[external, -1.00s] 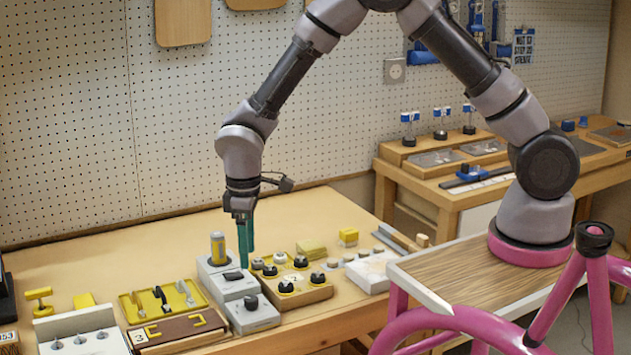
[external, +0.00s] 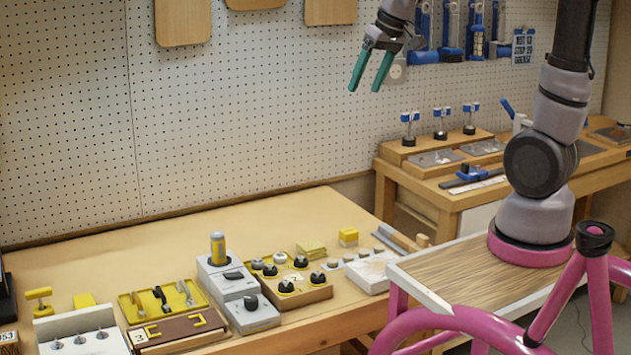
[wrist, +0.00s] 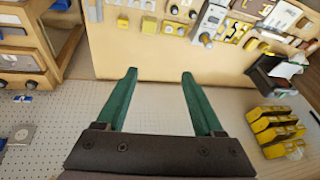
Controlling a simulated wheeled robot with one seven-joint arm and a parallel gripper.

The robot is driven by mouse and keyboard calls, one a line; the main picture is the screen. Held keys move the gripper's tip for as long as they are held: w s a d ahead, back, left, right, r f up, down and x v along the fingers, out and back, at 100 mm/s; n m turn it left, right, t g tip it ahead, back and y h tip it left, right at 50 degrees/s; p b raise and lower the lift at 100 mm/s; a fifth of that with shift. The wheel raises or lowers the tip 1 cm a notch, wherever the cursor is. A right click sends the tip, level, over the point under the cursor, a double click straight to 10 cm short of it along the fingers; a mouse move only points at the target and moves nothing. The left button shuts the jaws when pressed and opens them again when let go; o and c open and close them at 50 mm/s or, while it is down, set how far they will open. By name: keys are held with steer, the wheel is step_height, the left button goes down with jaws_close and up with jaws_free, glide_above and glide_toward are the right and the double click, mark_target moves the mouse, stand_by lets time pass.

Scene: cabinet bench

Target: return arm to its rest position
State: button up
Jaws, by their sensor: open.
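My gripper (external: 371,74) is raised high in front of the pegboard in the external view, well above the wooden bench. Its two green fingers are apart with nothing between them. The fingers also show spread and empty in the wrist view (wrist: 158,95), with the bench (wrist: 150,55) beyond them. My arm rises from its round pink-rimmed base at the right, and the upper part of it is cut off by the top edge of the picture.
The bench (external: 130,249) carries a grey knob box (external: 246,312), a wooden knob block (external: 305,293), a yellow tray (external: 133,311) and a white block (external: 370,272). A second bench (external: 455,199) stands at the back right. The air around my gripper looks clear.

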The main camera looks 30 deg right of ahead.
steer(key=s+d+r+m+t, duration=0.1)
steer(key=s+d+r+m, duration=0.1)
steer(key=s+d, duration=0.3)
steer(key=s+d+r+m+t, duration=0.2)
steer(key=s+d+r+m, duration=0.1)
steer(key=s+d, duration=0.3)
steer(key=shift+s+d+m, duration=0.3)
steer(key=shift+d, duration=0.3)
steer(key=shift+r, duration=0.1)
stand_by(0.8)
